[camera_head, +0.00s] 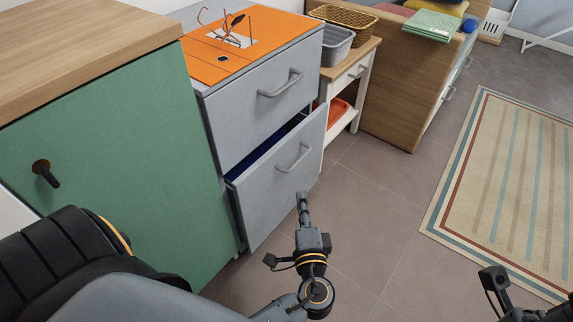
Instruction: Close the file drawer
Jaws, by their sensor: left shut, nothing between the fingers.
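The grey file cabinet (237,104) stands left of the middle in the head view. Its lower file drawer (262,196) is pulled partly out, with a dark blue inside showing along its top edge. A grey bar handle (294,158) is on the drawer front. The upper drawer (270,88) is shut. My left gripper (302,197) is shut and empty, its tips up near the lower right of the drawer front. I cannot tell whether they touch it. My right gripper (492,278) shows only in part at the lower right corner.
A green cabinet (110,160) with a black knob stands left of the file cabinet. A small white and wood stand (347,92) with baskets stands to its right. Grey floor tiles are clear ahead, and a striped rug (510,180) lies on the right.

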